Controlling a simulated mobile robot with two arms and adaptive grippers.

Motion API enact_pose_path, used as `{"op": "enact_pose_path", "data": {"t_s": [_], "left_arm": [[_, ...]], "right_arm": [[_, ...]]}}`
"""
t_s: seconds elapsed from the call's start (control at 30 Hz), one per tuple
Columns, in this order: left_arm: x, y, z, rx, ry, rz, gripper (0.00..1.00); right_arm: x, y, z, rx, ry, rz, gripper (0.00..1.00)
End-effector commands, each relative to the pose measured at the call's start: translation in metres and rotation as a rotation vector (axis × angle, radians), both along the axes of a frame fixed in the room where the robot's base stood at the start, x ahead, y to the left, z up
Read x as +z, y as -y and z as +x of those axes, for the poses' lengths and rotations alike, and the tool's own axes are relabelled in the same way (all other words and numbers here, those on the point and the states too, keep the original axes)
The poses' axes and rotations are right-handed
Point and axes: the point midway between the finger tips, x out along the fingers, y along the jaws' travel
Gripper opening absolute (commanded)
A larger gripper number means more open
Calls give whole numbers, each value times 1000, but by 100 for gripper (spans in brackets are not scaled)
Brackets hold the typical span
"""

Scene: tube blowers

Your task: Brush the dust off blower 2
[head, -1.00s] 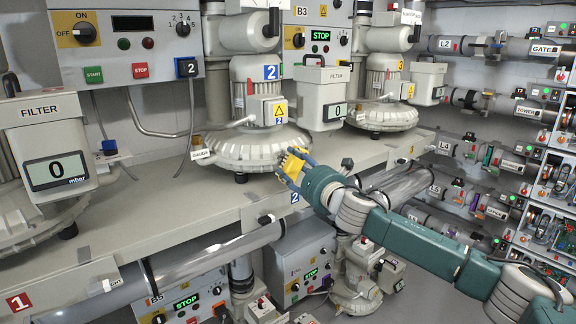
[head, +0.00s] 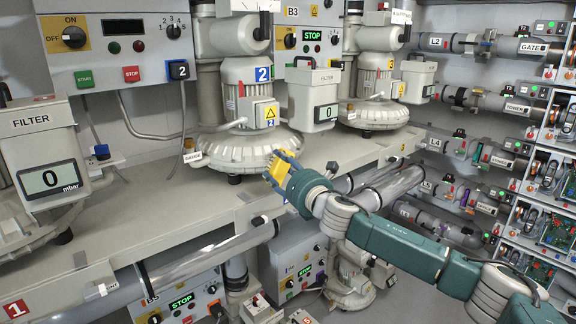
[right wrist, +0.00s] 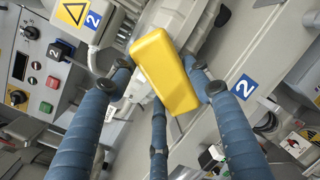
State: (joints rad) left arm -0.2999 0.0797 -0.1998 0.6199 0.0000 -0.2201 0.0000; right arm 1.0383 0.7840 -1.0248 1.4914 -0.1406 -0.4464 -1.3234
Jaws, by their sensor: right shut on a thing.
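Blower 2 (head: 246,150) is a round, pale grey ribbed housing with an upright motor and a blue "2" label. It stands on the bench in the middle of the head view. My right gripper (head: 280,171) is at the blower's front right edge, shut on a yellow block (head: 273,170), which looks like the brush's body. In the right wrist view the yellow block (right wrist: 165,72) sits between the blue fingers of my right gripper (right wrist: 158,80), close over the grey housing. Its underside and any bristles are hidden. I cannot make out dust. My left gripper is out of view.
A filter box (head: 313,98) stands right of blower 2, and another filter box (head: 45,150) is at the left. Blower 3 (head: 373,113) stands farther right. The bench front (head: 150,220) is clear.

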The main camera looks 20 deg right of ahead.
Motion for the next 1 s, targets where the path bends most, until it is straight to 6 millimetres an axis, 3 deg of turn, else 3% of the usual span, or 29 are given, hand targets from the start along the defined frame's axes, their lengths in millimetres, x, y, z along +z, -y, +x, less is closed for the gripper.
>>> {"op": "enact_pose_path", "data": {"t_s": [0.53, 1.0], "left_arm": [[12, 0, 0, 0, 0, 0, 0], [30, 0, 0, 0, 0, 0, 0]], "right_arm": [[2, -36, -7, 4, 1, 2, 29], [16, -37, -6, 0, 1, 0, 29]]}}
